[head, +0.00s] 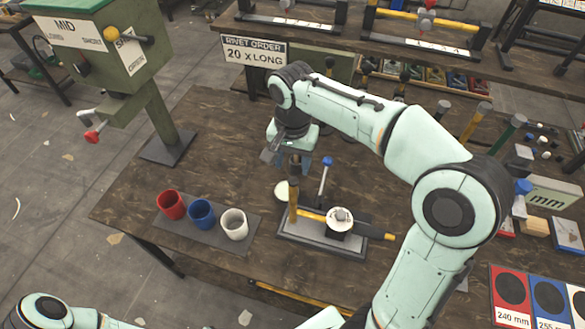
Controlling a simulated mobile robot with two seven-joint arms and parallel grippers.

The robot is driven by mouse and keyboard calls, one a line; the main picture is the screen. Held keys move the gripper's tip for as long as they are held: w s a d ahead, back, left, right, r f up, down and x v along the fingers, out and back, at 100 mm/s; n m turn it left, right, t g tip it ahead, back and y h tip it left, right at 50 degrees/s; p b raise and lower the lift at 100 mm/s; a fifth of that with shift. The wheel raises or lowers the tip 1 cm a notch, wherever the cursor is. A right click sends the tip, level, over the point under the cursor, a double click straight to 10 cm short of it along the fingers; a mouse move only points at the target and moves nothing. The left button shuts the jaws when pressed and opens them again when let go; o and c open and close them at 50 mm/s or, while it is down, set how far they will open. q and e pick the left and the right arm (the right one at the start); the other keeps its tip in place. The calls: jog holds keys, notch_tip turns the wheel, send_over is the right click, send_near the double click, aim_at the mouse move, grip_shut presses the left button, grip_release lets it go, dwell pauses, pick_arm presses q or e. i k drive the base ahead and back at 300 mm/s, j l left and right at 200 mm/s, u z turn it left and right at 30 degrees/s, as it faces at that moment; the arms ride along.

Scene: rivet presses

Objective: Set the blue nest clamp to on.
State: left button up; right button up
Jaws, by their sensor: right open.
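A lever with a blue knob (327,161) stands nearly upright at the back of a grey fixture base (287,239) on the brown bench; it appears to be the blue nest clamp. My right gripper (287,154) is open and empty, pointing down, just left of the blue knob and apart from it in the picture. Its far finger is partly hidden, and the depth gap to the lever is hard to tell. My left gripper is out of view; only part of my left arm shows at the bottom left.
A yellow bar (375,233), a post (294,190) and a white-topped round part (339,217) crowd the fixture. Red (171,205), blue (202,214) and white cups (234,224) stand on a mat to the left. A green press (110,55) stands at the back left.

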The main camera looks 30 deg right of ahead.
aim_at(328, 161)
jog(key=k, duration=1.05)
